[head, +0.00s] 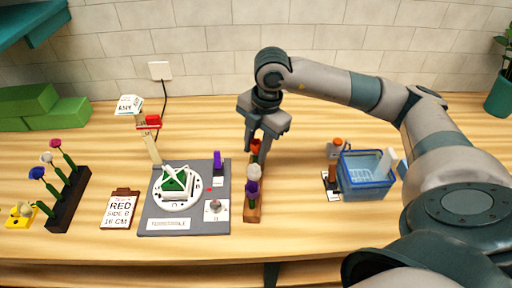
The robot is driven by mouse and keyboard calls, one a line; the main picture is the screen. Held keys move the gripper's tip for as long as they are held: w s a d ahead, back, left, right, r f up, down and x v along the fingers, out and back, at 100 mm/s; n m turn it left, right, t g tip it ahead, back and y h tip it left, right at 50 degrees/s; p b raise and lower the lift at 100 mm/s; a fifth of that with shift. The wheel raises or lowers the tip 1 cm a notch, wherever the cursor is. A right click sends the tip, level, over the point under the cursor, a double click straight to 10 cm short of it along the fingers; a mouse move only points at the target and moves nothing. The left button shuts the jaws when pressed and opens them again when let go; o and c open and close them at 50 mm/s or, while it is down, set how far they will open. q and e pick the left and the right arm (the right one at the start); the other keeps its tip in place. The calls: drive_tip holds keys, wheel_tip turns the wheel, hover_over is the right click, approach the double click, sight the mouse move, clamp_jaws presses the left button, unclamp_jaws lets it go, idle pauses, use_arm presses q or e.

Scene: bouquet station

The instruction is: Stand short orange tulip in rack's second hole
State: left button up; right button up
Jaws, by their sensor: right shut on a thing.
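My right gripper (261,138) points down over the far end of the wooden rack (253,214), in the middle of the table. It is shut on an orange tulip (255,147), whose head shows between the fingers. The tulip's lower stem is hidden behind the other flowers, so I cannot tell whether it is in a hole. In front of it, a white flower (254,170) and a purple flower (252,188) stand in the rack. My left gripper is not in view.
A turntable board (154,226) lies just left of the rack. A dark rack (68,204) with blue, white and pink flowers stands far left. A blue basket (367,182) and an orange-topped item (335,143) stand right. Table between rack and basket is clear.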

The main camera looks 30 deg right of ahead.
sight(259, 140)
drive_tip(key=shift+f+b, duration=1.5)
drive_tip(key=shift+b, duration=0.5)
idle(3.3)
idle(0.8)
drive_tip(key=o, duration=0.7)
drive_tip(key=shift+o, duration=0.2)
drive_tip(key=shift+r, duration=0.2)
drive_tip(key=shift+s+d+r+p, duration=0.1)
drive_tip(key=shift+r+p, duration=0.5)
drive_tip(key=shift+r, duration=0.4)
drive_tip(key=shift+s+d+r+p, duration=0.15)
drive_tip(key=shift+r+p, duration=0.5)
drive_tip(key=shift+r, duration=0.35)
drive_tip(key=shift+s+d+r+p, duration=0.1)
drive_tip(key=shift+r+p, duration=0.5)
drive_tip(key=shift+r, duration=0.4)
